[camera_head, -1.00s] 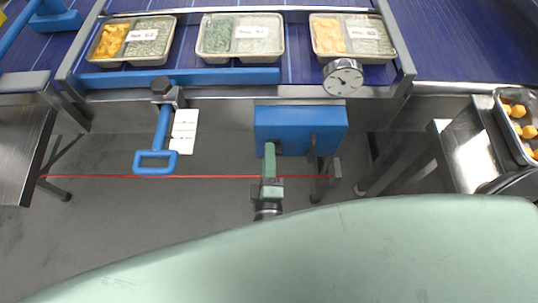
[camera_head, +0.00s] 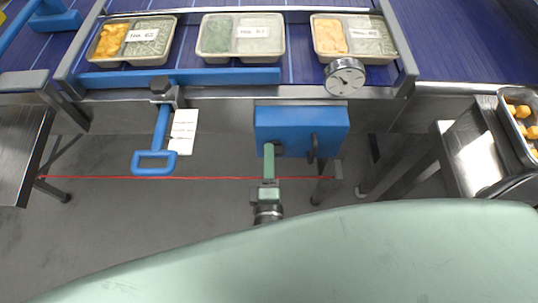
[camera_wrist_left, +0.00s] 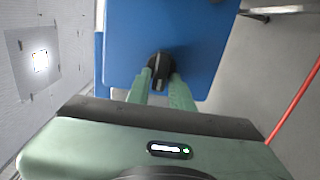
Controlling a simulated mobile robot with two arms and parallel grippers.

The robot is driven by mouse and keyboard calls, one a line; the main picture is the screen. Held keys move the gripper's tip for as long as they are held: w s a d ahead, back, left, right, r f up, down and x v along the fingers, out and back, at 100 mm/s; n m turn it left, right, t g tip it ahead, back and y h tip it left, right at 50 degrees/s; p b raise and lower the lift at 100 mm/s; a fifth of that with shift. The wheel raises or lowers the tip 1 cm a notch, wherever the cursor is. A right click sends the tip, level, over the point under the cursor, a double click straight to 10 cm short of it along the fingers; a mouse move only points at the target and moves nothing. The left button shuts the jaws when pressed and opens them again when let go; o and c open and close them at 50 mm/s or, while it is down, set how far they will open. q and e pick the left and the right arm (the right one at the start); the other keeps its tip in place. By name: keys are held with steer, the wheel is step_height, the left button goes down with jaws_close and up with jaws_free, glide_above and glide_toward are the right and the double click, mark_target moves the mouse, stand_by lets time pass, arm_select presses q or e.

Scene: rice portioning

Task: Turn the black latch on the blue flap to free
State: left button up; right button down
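The blue flap (camera_head: 300,124) hangs below the conveyor's front rail in the head view. It fills the top middle of the left wrist view (camera_wrist_left: 205,30). The black latch (camera_wrist_left: 160,60) is a round knob with a raised bar, low on the flap. In the head view the latch (camera_head: 279,149) shows beside my fingertips. My left gripper (camera_wrist_left: 161,80) has its two green fingers apart, one on each side of the latch, with tips close to it. Contact with the bar cannot be made out. My right gripper is not in view.
A black handle (camera_head: 312,148) sits right of the latch on the flap. A blue loop-handled lever (camera_head: 157,150) hangs to the left beside a white label (camera_head: 183,132). A round gauge (camera_head: 345,77) is above right. Food trays (camera_head: 240,57) sit on the conveyor.

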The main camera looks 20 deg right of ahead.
arm_select(q)
steer(key=shift+o, duration=0.6)
steer(key=v, duration=0.8)
steer(key=shift+b, duration=0.45)
steer(key=shift+w, duration=0.1)
